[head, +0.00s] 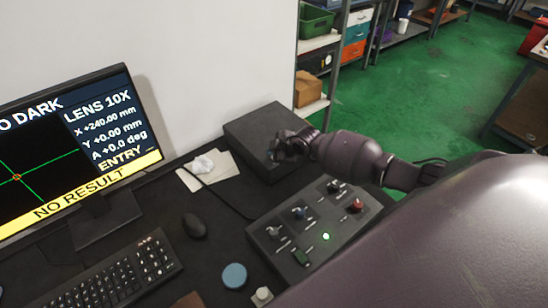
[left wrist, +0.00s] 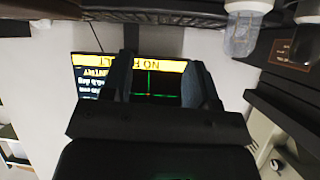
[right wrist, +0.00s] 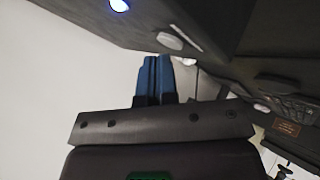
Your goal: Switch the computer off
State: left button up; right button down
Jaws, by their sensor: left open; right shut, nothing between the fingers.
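The computer, a dark box (head: 250,128), stands at the back of the desk against the wall. In the right wrist view its dark face (right wrist: 215,20) is close above the fingers, with a lit blue round spot (right wrist: 120,5) and a pale oval (right wrist: 170,41). My right gripper (head: 278,155) is at the box's front side; contact cannot be told. Its blue fingers (right wrist: 164,62) are shut and empty. The monitor (head: 70,150) is lit and reads NO RESULT. My left gripper (left wrist: 166,70) is open and empty, facing the monitor (left wrist: 155,82); it is outside the head view.
A control box (head: 325,215) with knobs and a green light sits below my right arm. Shelves (head: 318,75) stand behind.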

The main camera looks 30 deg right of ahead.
pick_arm(q)
jog(key=shift+s+f, duration=0.15)
jog(key=shift+f, duration=0.15)
pick_arm(e)
jog(key=shift+f, duration=0.3)
dwell(0.7)
pick_arm(q)
jog(key=shift+r, duration=0.1)
pick_arm(e)
jog(key=shift+r, duration=0.1)
pick_arm(q)
jog(key=shift+r+p, duration=0.35)
jog(key=shift+r, duration=0.25)
pick_arm(e)
jog(key=shift+r, duration=0.7)
pick_arm(q)
jog(key=shift+w, duration=0.2)
pick_arm(e)
jog(key=shift+r+p, duration=0.7)
jog(key=shift+r, duration=0.15)
notch_tip(320, 180, up, 3)
jog(key=p, duration=0.3)
jog(key=shift+r, duration=0.15)
pick_arm(q)
notch_tip(320, 180, up, 4)
jog(key=shift+r, duration=0.2)
jog(key=shift+s+f, duration=0.1)
